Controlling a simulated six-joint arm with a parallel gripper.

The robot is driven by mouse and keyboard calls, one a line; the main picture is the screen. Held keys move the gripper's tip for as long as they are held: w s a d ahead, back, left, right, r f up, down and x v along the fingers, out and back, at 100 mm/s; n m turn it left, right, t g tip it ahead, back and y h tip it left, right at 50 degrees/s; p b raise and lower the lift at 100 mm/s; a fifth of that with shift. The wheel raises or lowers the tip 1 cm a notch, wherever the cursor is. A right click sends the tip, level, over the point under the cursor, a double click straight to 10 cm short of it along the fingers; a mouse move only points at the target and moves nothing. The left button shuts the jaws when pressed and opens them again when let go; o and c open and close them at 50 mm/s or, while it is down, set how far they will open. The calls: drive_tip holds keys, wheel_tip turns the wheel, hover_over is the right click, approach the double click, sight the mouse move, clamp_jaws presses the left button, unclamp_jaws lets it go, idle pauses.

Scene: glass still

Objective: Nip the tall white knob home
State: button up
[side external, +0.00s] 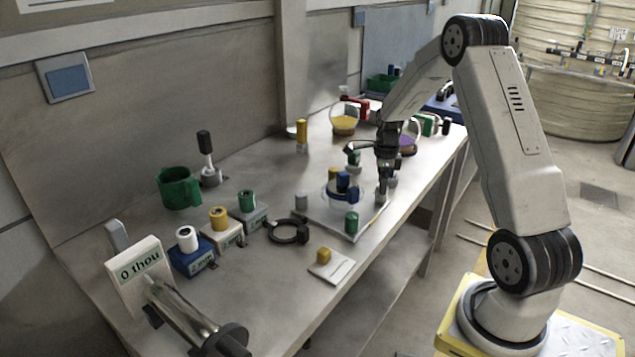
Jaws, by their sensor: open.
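My gripper (387,168) points down over the right part of a pale square plate (372,222). Its fingers are small and dark in this view, and the gap between them is hard to see. A pale grey-white upright knob (382,194) stands directly below it on the plate; I cannot tell whether the fingers touch it. On the same plate are a round glass piece with blue (345,184) and yellow (332,175) knobs, and a green knob (351,222) at the front corner. Another white knob (187,239) tops a blue block (192,260) on the left.
Yellow-topped (219,218) and green-topped (247,201) blocks, a green mug (180,188) and a black ring (288,232) lie left of the plate. A yellow-filled flask (344,124) and a purple-filled one (407,143) stand behind. The bench's right edge is close to the plate.

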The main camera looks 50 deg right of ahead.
drive_tip(key=shift+r, duration=1.15)
